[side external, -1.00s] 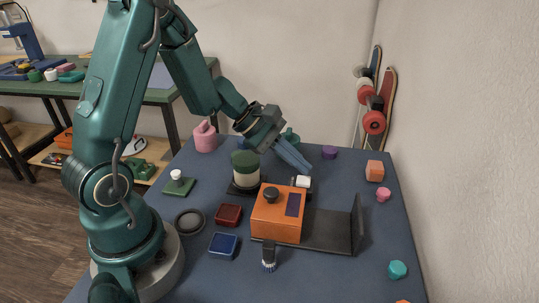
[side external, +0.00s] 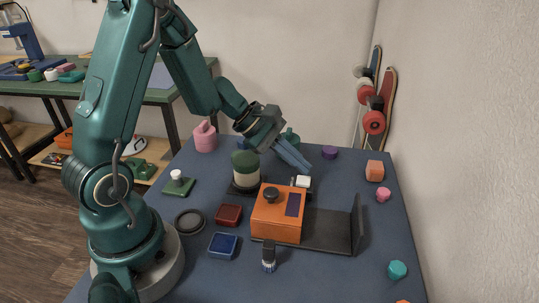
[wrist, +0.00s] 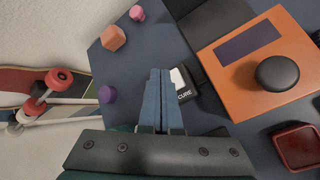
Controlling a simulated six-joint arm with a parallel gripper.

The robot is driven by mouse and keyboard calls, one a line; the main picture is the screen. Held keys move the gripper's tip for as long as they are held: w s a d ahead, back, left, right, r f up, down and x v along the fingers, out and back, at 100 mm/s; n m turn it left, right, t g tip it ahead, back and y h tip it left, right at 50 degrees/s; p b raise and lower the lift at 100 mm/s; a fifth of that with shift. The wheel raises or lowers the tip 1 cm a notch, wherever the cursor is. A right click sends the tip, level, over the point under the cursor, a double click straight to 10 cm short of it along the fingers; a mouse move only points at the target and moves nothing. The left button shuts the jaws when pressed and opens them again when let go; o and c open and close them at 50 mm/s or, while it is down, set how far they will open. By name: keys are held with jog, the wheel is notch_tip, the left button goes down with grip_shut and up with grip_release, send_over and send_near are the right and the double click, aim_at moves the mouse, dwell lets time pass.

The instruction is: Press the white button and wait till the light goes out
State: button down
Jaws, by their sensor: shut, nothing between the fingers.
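A small black box marked "CURE" (wrist: 185,92) with a white button face (wrist: 177,77) lies just right of my fingertips in the wrist view. In the side view its white part (side external: 303,181) shows behind the orange box, just below my fingertips. My gripper (side external: 307,168) is shut and empty, its blue fingers angled down; in the wrist view the fingertips (wrist: 160,72) are together beside the white face. I cannot tell whether they touch it. No lit light can be made out clearly.
The orange box (side external: 268,222) with a black knob and dark panel stands close by on a dark tray (side external: 328,232). A green-topped cream cylinder (side external: 246,176) stands left of it. A green plate with a white knob (side external: 177,178) lies farther left.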

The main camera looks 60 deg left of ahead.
aim_at(298, 179)
jog(key=shift+f, duration=0.1)
jog(key=shift+f, duration=0.35)
jog(key=shift+f, duration=0.5)
dwell(0.8)
jog(key=shift+r, duration=0.95)
jog(key=shift+r, duration=2.5)
jog(key=shift+d, duration=0.1)
